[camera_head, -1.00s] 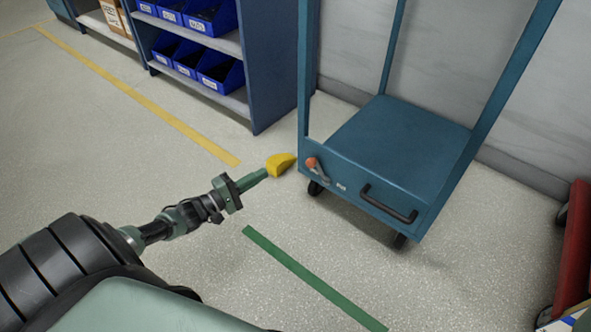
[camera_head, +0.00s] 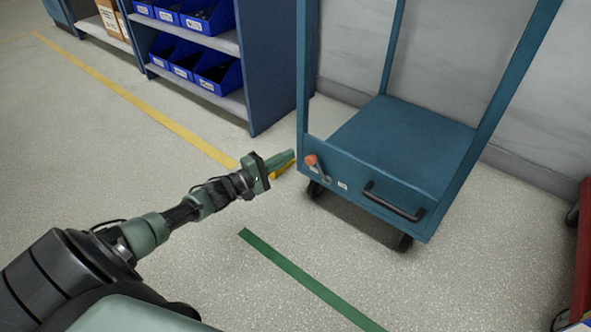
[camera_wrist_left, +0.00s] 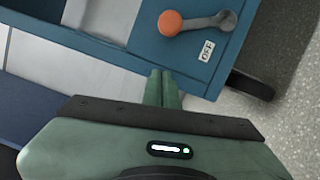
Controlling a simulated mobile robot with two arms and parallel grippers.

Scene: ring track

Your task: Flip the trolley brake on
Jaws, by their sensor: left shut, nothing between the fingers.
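The blue trolley (camera_head: 400,135) stands by the wall at the right of the head view. Its brake lever, with an orange knob (camera_head: 311,160) and a grey arm, is on the front panel's left end. In the left wrist view the orange knob (camera_wrist_left: 170,23) is at the left of the lever's pivot, and a label reading "OFF" (camera_wrist_left: 206,51) sits below the lever. My left gripper (camera_head: 290,158) is shut and empty, just left of the knob in the head view. In the left wrist view its fingertips (camera_wrist_left: 161,75) point at the panel below the knob, apart from it. My right gripper is not in view.
A black handle (camera_head: 394,203) is on the trolley's front. A blue shelf (camera_head: 270,65) with blue bins stands at the left behind. A yellow wedge (camera_head: 283,172) lies partly behind my gripper. A red object (camera_head: 582,250) is at the right edge. Floor in front is clear.

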